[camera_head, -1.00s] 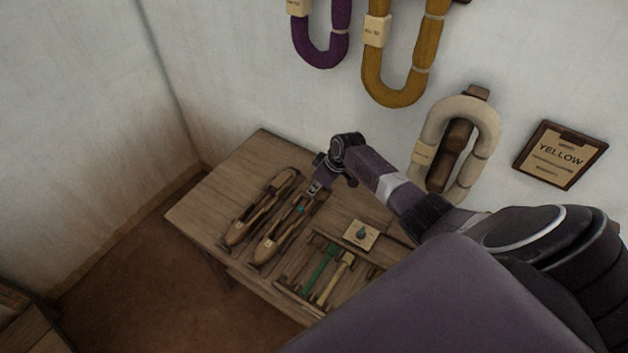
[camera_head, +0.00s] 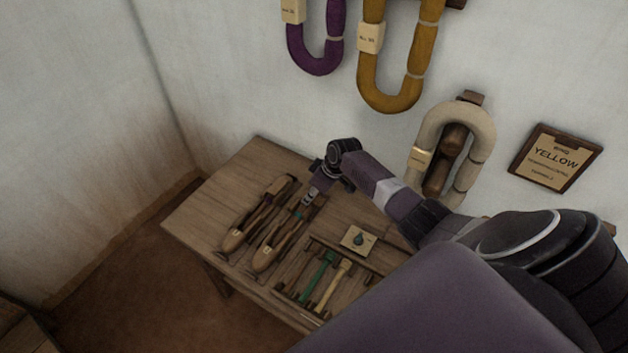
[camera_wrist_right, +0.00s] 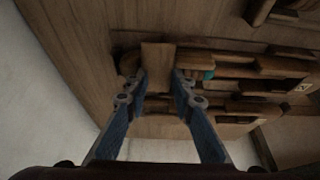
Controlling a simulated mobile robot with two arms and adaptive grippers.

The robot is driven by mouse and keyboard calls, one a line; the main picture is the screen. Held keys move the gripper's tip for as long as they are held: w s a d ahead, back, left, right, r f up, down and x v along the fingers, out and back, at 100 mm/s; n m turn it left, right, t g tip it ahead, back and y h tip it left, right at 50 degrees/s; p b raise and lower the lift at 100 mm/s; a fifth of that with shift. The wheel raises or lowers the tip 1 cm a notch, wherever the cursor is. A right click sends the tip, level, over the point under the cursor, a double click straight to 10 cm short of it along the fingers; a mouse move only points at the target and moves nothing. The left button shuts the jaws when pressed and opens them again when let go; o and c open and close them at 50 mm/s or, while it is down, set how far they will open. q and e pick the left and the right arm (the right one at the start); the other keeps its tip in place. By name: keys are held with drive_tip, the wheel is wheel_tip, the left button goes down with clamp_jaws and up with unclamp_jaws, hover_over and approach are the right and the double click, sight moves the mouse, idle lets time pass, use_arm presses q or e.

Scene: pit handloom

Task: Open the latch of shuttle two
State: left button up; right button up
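Two wooden shuttles lie side by side on the table: the left shuttle (camera_head: 236,237) and the right shuttle (camera_head: 265,256), which has a small teal spot (camera_head: 299,215). I cannot read their labels well enough to tell which is shuttle two. My right gripper (camera_head: 308,200) points down at the far end of the right shuttle. In the right wrist view, its blue-sided fingers (camera_wrist_right: 159,78) stand against both sides of a flat wooden piece (camera_wrist_right: 158,55), which looks like the latch. The teal spot (camera_wrist_right: 208,75) shows just right of them. My left gripper is out of view.
A rack with a green tool (camera_head: 318,275) and a yellow tool (camera_head: 333,287) lies right of the shuttles, below a small card (camera_head: 358,240). Yarn hanks (camera_head: 388,95) and a "YELLOW" board (camera_head: 556,157) hang on the wall behind. The table's left part (camera_head: 205,208) is clear.

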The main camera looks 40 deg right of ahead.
sight(319, 202)
drive_tip(key=shift+v, duration=3.9)
